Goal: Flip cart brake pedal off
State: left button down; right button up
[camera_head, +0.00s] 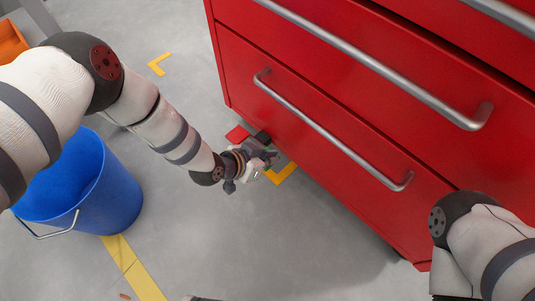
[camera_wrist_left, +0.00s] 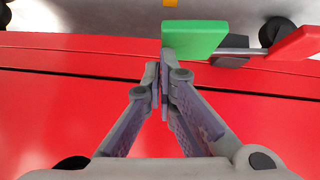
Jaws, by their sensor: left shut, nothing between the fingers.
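The cart is a red drawer cabinet (camera_head: 300,120) with long metal handles. Its brake has a green pedal (camera_wrist_left: 195,38) and a red pedal (camera_wrist_left: 297,43), joined by a grey bar in the left wrist view. The red pedal also shows in the head view (camera_head: 237,134), beside the cart's lower edge. My left gripper (camera_head: 268,160) is low by the cart's base. Its shut, empty fingertips (camera_wrist_left: 163,72) are at the green pedal's edge; I cannot tell whether they touch it. In the head view the gripper mostly hides the green pedal. My right gripper is out of view.
A blue bucket (camera_head: 120,190) stands on the floor beneath my left arm. An orange bin (camera_head: 10,42) is at the upper left.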

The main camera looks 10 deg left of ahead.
pick_arm(q)
jog(key=f, duration=0.1)
jog(key=f+t+y, duration=0.1)
jog(key=s+d+f+m+p, duration=0.1)
jog(key=shift+f+t+y, duration=0.25)
jog(key=shift+t+y, duration=0.05)
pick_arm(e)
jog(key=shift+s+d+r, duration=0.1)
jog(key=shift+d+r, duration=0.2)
pick_arm(q)
jog(key=shift+w, duration=0.1)
jog(key=w+d+r+p+v, duration=0.1)
jog(key=d+r+p+v, duration=0.1)
jog(key=p+v, duration=0.6)
jog(key=v, duration=0.4)
jog(key=shift+s+r, duration=0.25)
jog(key=shift+r, duration=0.05)
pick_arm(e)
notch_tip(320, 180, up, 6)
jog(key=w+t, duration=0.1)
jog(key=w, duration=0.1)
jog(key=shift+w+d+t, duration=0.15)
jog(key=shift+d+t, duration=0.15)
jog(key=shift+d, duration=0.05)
